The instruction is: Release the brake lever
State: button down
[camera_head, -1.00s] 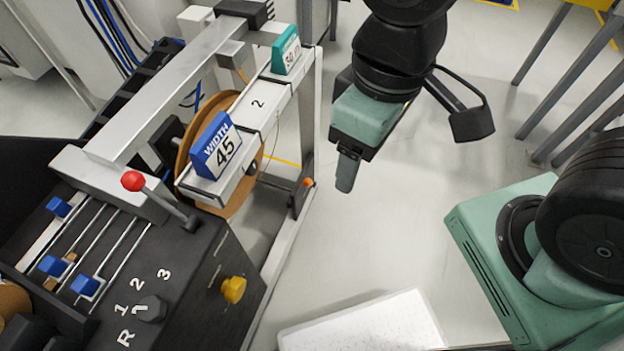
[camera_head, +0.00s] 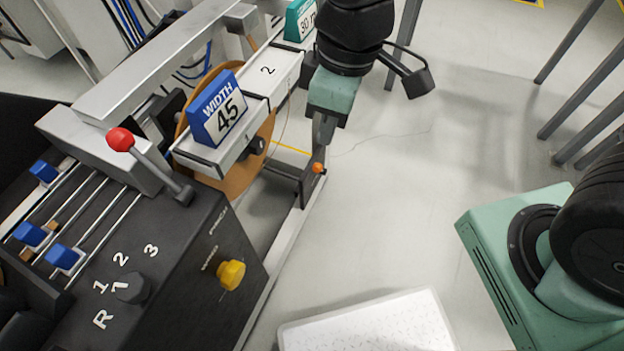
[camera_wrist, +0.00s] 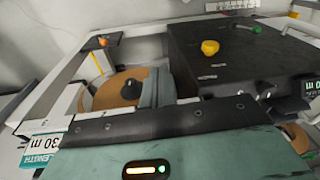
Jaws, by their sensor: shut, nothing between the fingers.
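A small lever with an orange knob (camera_head: 318,167) stands on the low frame bar beside the brown reel (camera_head: 250,170). The knob also shows in the wrist view (camera_wrist: 103,42), at the upper left. Another lever has a red ball knob (camera_head: 120,140) and tilts over the black control box at the left. No label shows which one is the brake lever. My gripper (camera_head: 323,138) is shut and empty. Its tips point down and appear just above the orange knob in the head view; whether they touch it I cannot tell. In the wrist view, the grey fingers (camera_wrist: 156,88) overlap the reel's edge.
The black control box (camera_head: 190,255) carries a yellow knob (camera_head: 231,274) and a numbered dial (camera_head: 131,288). A blue "WIDTH 45" sign (camera_head: 218,110) stands on the white rail left of my gripper. A white perforated panel (camera_head: 370,325) lies low.

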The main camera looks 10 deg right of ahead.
aim_at(320, 169)
jog(key=w+f+n+b, duration=0.3)
jog(key=w+f+b, duration=0.3)
jog(key=f, duration=0.6)
jog(key=w+f+n+t+b, duration=0.1)
jog(key=w+f+n+b, duration=0.3)
jog(key=f, duration=0.9)
jog(key=w+f+n+b, duration=0.4)
jog(key=w+f+b, duration=0.4)
jog(key=w+f, duration=0.2)
notch_tip(320, 169, down, 2)
jog(key=shift+d+f+t+h, duration=0.15)
jog(key=shift+d+t+h, duration=0.1)
jog(key=shift+t+h, duration=0.15)
